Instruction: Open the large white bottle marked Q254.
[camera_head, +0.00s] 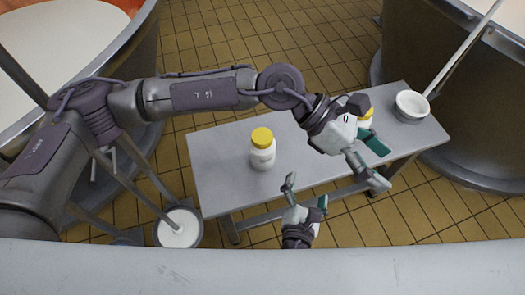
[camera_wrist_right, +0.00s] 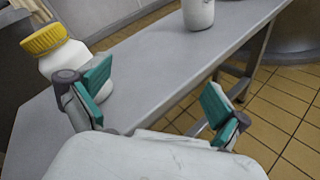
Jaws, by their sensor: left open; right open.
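A white bottle with a yellow cap (camera_head: 263,150) stands upright on the grey bench (camera_head: 225,190). It also shows at the left of the right wrist view (camera_wrist_right: 62,58), capped. A second yellow-capped bottle (camera_head: 366,117) stands further right, partly hidden behind my left gripper (camera_head: 380,162). A white bottle body (camera_wrist_right: 198,12), cut off by the top edge, shows in the right wrist view. I cannot read a Q254 marking on either bottle. My left gripper is open and empty over the bench's right part. My right gripper (camera_head: 307,193) is open and empty at the front edge, right of the first bottle.
A white bowl (camera_head: 411,108) sits at the bench's right end, with a long pole rising beside it. A bucket with white contents (camera_head: 178,231) stands on the tiled floor at the left. Large vats flank the bench. The bench is clear around the first bottle.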

